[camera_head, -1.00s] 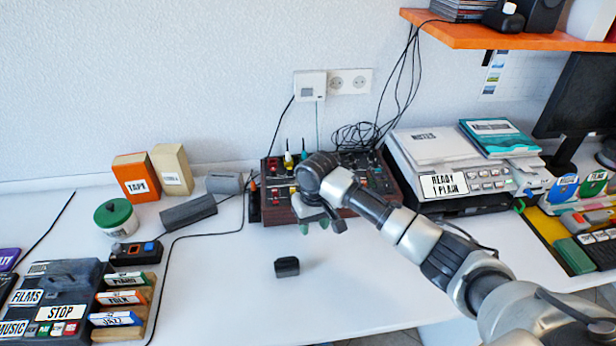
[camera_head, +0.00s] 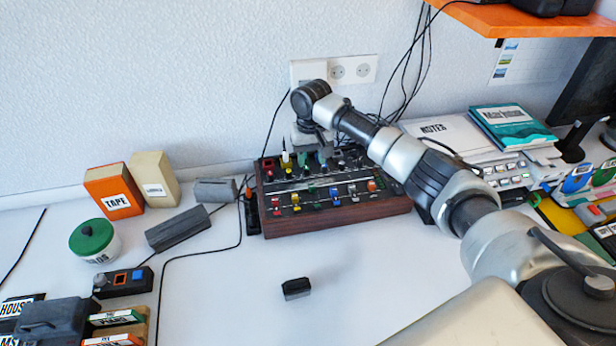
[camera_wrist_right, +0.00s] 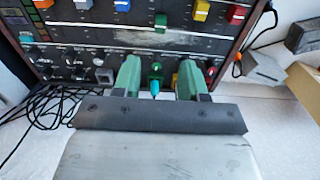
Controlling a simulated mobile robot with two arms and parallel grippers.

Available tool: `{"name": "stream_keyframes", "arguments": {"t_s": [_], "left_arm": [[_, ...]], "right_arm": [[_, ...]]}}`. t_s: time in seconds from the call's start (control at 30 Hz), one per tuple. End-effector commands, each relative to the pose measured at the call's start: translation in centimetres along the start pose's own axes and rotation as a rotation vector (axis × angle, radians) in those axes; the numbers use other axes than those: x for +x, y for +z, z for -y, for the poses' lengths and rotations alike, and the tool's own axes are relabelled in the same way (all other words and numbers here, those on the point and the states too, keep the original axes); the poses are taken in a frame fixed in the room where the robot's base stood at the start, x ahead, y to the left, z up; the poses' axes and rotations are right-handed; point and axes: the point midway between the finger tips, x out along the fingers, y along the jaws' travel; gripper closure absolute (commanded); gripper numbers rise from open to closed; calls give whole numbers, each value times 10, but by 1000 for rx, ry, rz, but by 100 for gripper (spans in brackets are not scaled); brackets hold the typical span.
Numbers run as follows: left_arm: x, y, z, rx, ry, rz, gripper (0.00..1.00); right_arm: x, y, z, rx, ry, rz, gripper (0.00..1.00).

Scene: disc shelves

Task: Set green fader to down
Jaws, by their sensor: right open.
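The mixer (camera_head: 330,222) is a dark panel with wooden sides, at the foot of the wall. Its green fader (camera_head: 313,190) stands in the row of coloured faders, between a yellow and a blue one. In the right wrist view the green fader (camera_wrist_right: 160,22) shows near the top, beyond the fingertips. My right gripper (camera_head: 313,158) is over the back part of the mixer. In the wrist view its green fingers (camera_wrist_right: 160,78) are apart, with a green knob and a teal tip between them; contact cannot be told. My left gripper is out of view.
A small black block (camera_head: 296,289) lies on the white table before the mixer. A grey block (camera_head: 180,228) and orange box (camera_head: 115,190) are to its left. Loose cables hang behind. An orange shelf (camera_head: 510,18) overhangs at upper right. The front middle table is mostly clear.

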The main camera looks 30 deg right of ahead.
Motion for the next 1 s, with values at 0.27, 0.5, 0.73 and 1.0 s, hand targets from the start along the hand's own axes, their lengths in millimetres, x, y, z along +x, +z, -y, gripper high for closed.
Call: {"name": "stream_keyframes", "arguments": {"t_s": [0.27, 0.5, 0.73, 1.0], "left_arm": [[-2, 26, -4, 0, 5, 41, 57], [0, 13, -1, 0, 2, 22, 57], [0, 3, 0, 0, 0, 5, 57], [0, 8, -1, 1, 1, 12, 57]], "right_arm": [[54, 1, 0, 0, 2, 4, 57], [86, 1, 0, 0, 1, 2, 57], [93, 1, 0, -1, 0, 0, 57], [92, 1, 0, -1, 0, 1, 74]]}}
